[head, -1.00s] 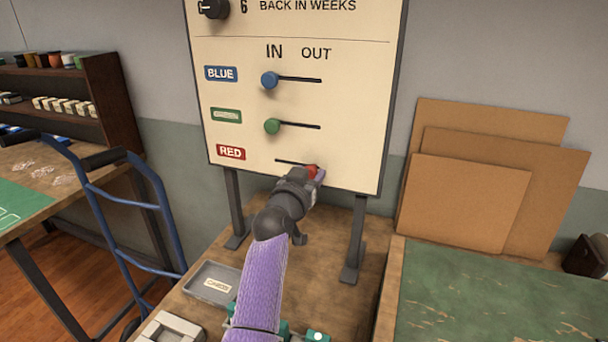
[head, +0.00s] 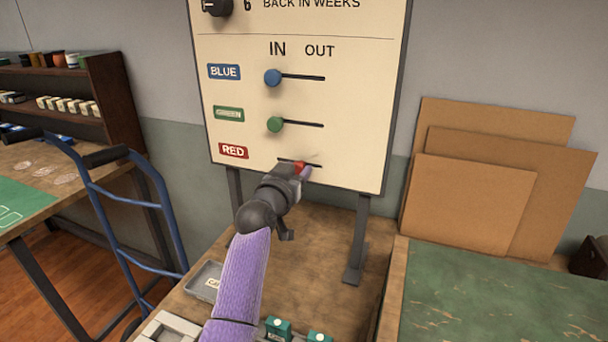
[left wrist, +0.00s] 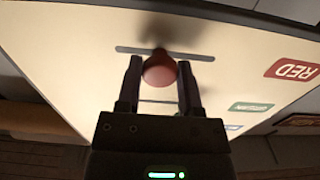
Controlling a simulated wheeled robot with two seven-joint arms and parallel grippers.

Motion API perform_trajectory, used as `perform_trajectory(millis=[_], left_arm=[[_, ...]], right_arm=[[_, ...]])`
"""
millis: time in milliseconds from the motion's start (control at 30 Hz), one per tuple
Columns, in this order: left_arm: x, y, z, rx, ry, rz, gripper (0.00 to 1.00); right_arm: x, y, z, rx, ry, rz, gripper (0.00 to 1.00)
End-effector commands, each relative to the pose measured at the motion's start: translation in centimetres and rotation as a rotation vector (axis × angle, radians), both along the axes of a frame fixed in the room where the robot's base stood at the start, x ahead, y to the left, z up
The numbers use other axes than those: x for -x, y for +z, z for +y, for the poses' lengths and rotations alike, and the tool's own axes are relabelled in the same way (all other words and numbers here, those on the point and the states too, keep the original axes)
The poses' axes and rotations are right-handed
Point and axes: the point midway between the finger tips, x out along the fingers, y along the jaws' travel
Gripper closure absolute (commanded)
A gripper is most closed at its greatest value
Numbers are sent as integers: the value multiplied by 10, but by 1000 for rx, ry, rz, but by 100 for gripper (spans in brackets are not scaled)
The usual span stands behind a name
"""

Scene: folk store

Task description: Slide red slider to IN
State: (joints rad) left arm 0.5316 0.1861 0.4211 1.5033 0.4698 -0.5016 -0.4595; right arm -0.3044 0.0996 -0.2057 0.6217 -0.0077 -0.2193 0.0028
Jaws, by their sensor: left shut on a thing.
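The board (head: 355,105) stands upright with IN at left and OUT at right above its slots. The red slider (head: 300,167) sits around the middle of the lowest slot, beside the RED label (head: 233,151). My left gripper (head: 302,173) is shut on the red slider; in the left wrist view the red knob (left wrist: 159,70) is between its two fingers (left wrist: 159,85). The blue slider (head: 273,77) and the green slider (head: 275,124) are at the left ends of their slots, under IN. My right gripper is not in view.
A grey tray (head: 204,281) and small green-topped items (head: 278,327) are on the table below the board. A blue hand truck (head: 128,203) stands at left. Brown panels (head: 470,200) lean on the wall at right.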

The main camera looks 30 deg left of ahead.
Motion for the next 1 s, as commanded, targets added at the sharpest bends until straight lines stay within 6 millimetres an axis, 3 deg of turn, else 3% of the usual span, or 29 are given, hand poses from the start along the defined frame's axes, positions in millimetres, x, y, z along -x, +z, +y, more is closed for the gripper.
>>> perform_trajectory(millis=[767,800,1000], left_arm=[[11,-3,45,-1,1,4,77],[11,-2,45,0,0,3,49],[11,-1,45,0,0,2,7]], right_arm=[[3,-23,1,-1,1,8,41],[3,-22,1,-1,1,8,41],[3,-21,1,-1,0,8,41]])
